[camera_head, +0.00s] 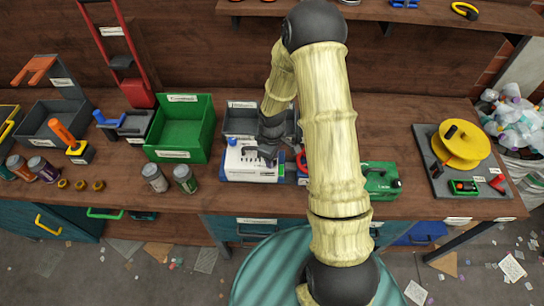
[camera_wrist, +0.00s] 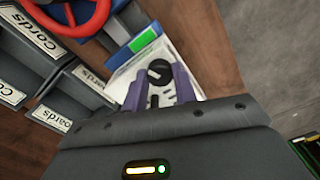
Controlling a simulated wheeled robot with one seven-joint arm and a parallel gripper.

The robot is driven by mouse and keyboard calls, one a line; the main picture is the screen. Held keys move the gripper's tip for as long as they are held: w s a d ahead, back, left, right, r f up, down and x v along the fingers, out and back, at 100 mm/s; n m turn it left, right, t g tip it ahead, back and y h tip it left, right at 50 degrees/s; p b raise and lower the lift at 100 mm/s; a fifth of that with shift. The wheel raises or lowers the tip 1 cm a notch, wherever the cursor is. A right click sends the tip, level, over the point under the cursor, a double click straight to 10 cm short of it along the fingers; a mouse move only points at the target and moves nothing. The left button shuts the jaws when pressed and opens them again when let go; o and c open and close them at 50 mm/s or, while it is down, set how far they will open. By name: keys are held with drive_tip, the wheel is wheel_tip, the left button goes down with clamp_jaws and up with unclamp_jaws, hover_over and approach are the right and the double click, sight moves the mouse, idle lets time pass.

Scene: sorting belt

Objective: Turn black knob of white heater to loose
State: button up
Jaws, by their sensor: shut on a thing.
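The white heater (camera_head: 240,166) with a blue base stands on the workbench near the middle of the head view, partly covered by my gripper. In the wrist view the heater (camera_wrist: 183,50) shows its white face, with a black knob (camera_wrist: 158,72) on it. My gripper (camera_head: 268,154) is over the heater's face. In the wrist view my gripper (camera_wrist: 157,82) has its two purple-grey fingers on either side of the black knob, shut on it. Small dark marks show on the face below the knob. The exact finger contact is hard to see.
A grey bin (camera_head: 240,121) stands behind the heater, and a green bin (camera_head: 183,130) to its left. Two jars (camera_head: 154,178) (camera_head: 185,179) stand at front left. A red ring (camera_wrist: 80,15) is close beside the heater. A green device (camera_head: 381,180) sits to the right.

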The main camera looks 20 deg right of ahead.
drive_tip(key=n+p, duration=0.1)
drive_tip(key=n, duration=0.4)
drive_tip(key=shift+n, duration=0.3)
idle(0.4)
drive_tip(key=o, duration=1)
drive_tip(key=shift+r, duration=0.15)
wheel_tip(320, 180, up, 17)
drive_tip(key=shift+r, duration=0.1)
